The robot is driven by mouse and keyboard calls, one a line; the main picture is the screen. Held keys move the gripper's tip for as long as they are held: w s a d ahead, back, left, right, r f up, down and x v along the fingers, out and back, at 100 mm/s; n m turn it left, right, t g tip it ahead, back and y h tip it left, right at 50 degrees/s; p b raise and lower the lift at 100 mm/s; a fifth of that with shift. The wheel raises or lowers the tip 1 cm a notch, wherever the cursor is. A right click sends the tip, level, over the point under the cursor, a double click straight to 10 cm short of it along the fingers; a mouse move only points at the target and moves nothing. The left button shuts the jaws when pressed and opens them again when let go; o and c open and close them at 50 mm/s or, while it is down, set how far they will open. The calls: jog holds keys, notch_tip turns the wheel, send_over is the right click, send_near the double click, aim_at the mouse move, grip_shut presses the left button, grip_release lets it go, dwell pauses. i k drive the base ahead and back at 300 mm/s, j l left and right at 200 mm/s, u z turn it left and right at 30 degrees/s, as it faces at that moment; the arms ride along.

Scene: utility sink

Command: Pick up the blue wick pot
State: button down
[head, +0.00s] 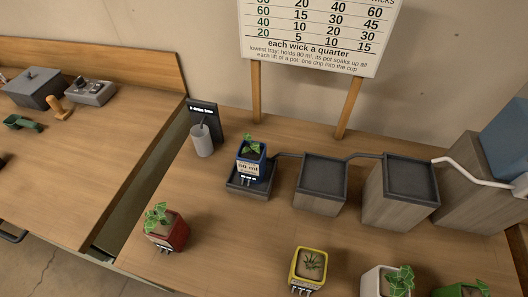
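The blue wick pot (251,165) is a square blue pot with a small green plant and a pale label that seems to read 50 ml. It stands upright in the lowest dark tray (237,189), left of the other trays. The tray's front partly shows below the pot. My gripper is not in view, and nothing is seen touching the pot.
A red pot (168,236), a yellow pot (307,270), a white pot (385,283) and a green pot (462,290) stand along the front. A grey cup (202,140) stands left of the blue pot. Stepped trays (322,172) rise rightward. A signboard (312,40) stands behind.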

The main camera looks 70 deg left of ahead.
aim_at(252, 155)
jog(key=u, duration=2.15)
jog(key=k+j, duration=0.15)
jog(key=j, duration=0.15)
jog(key=k+j, duration=0.1)
jog(key=j, duration=0.25)
jog(key=k+j+u, duration=0.1)
jog(key=j, duration=0.2)
jog(key=k, duration=0.05)
